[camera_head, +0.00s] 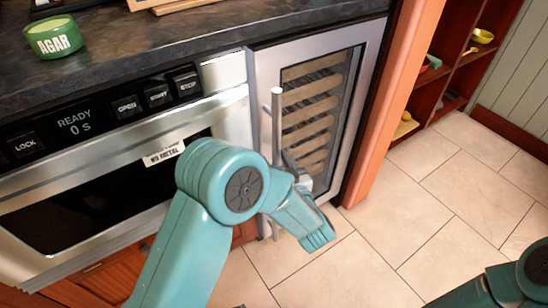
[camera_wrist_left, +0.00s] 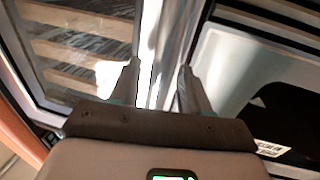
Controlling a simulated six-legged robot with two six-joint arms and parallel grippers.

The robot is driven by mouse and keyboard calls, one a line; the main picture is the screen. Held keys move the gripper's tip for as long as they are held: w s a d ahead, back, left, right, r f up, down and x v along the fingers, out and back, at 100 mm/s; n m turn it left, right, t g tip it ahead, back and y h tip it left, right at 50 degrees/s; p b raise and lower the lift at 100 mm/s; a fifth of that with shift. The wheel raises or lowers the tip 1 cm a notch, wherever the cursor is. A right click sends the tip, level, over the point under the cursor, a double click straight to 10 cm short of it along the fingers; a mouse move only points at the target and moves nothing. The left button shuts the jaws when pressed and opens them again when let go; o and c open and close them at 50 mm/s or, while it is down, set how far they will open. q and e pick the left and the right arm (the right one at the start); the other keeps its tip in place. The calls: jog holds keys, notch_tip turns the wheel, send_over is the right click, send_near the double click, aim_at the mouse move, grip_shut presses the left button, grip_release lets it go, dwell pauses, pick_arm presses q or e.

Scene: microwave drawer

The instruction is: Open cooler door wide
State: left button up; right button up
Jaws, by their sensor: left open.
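The cooler door (camera_head: 353,75) has a silver frame around a glass pane, with several wooden racks behind the glass. It looks shut or nearly so. Its vertical bar handle (camera_head: 277,125) runs along the left side of the door. My left gripper (camera_head: 292,168) is at the door beside the lower handle, partly hidden by my teal wrist. In the left wrist view its two fingers (camera_wrist_left: 160,75) are apart, with a bright vertical strip between them, perhaps the handle; contact cannot be told. My right gripper is not in view.
A microwave drawer (camera_head: 110,185) with buttons and a display is left of the cooler. A green AGAR bowl (camera_head: 54,38) stands on the dark counter (camera_head: 180,40). An orange post (camera_head: 391,100) and open shelves (camera_head: 450,65) are at right. The tiled floor (camera_head: 400,220) in front is clear.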

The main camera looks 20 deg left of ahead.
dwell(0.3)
pick_arm(q)
jog(key=c, duration=0.8)
grip_shut()
